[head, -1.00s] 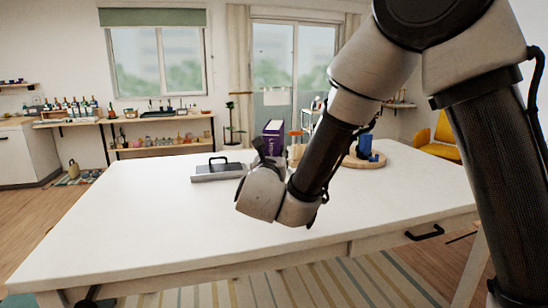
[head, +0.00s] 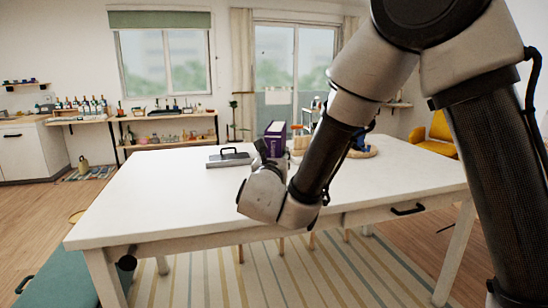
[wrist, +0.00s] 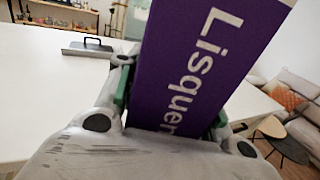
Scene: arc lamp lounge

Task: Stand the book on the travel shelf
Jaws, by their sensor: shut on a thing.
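The purple book (head: 274,140) shows in the head view just beyond my gripper, upright, with pale page edges on its right. In the wrist view the book (wrist: 196,62) fills the middle, and white letters reading "Lisquen" run down it. My gripper (head: 268,160) is shut on the book; in the wrist view its fingers (wrist: 170,100) press on both sides of the lower part. In the head view my gripper is above the white table, and the fingertips are partly hidden by the wrist. I cannot pick out which shelf is the travel shelf.
The white table (head: 150,200) is mostly bare. A grey tray with a black handle (head: 229,158) lies left of the book. A round wooden board (head: 362,152) with blue things is at the right. A teal bench (head: 70,275) is lower left.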

